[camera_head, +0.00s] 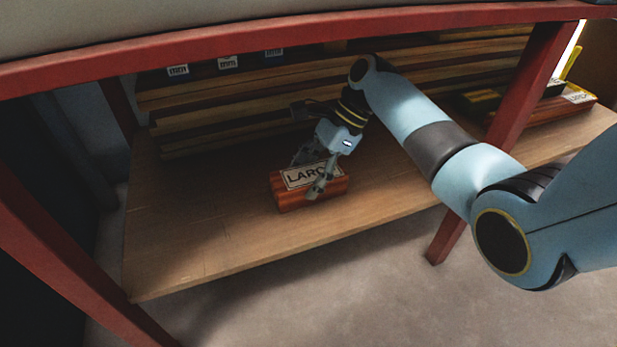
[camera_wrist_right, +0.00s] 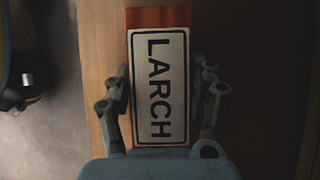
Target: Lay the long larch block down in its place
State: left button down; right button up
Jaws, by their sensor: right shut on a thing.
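The larch block (camera_head: 290,199) is a reddish-brown wooden block with a white label reading LARCH. In the head view it is at the low wooden shelf (camera_head: 215,230), under the red frame; whether it touches the shelf I cannot tell. My right gripper (camera_head: 310,172) is shut on the block, with fingers on both long sides. In the right wrist view the label of the larch block (camera_wrist_right: 159,85) faces the camera, between the fingers of my right gripper (camera_wrist_right: 163,90). My left gripper is not in view.
Stacked boards (camera_head: 240,95) lie behind the block. Red frame legs (camera_head: 530,85) stand at both sides, and a red beam (camera_head: 200,62) crosses above. Another labelled reddish block (camera_head: 570,103) lies at the far right of the shelf. The shelf's left part is bare.

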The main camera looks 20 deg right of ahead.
aim_at(309, 173)
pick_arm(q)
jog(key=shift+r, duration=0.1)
pick_arm(e)
jog(key=o, duration=1.4)
jog(key=shift+r, duration=0.15)
jog(key=p+v, duration=0.2)
jog(key=v, duration=0.1)
jog(key=shift+w, duration=0.1)
jog(key=p+v, duration=0.2)
jog(key=shift+d+r, duration=0.15)
jog(key=shift+r, duration=0.25)
jog(key=shift+d+r+p, duration=0.45)
jog(key=shift+r+p, duration=0.05)
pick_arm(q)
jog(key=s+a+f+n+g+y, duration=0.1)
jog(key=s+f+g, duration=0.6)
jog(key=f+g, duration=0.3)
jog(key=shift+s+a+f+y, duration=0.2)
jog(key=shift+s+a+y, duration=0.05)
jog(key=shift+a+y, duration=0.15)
